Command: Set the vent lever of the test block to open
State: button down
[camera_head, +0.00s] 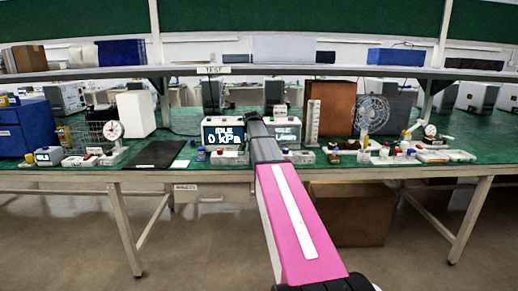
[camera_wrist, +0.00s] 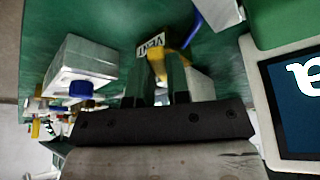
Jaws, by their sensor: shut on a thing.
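The wrist view shows my gripper (camera_wrist: 158,72) with its two dark green fingers close together on a yellow lever (camera_wrist: 158,64). The lever lies beside a small white label (camera_wrist: 151,45) that seems to read VENT, so I take it as the vent lever. The fingers hide much of it, and I cannot tell its setting. A pale block (camera_wrist: 200,85) shows just right of the fingers, apparently part of the test block. In the head view my arm covers the gripper and lever.
A pale box with a blue knob (camera_wrist: 80,88) stands left of the fingers. A display unit (camera_wrist: 295,100) is close on the right.

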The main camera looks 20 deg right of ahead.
jog(key=c, duration=1.1)
grip_release()
jog(key=v, duration=1.1)
jog(key=shift+w, duration=0.1)
jog(key=shift+d, duration=0.1)
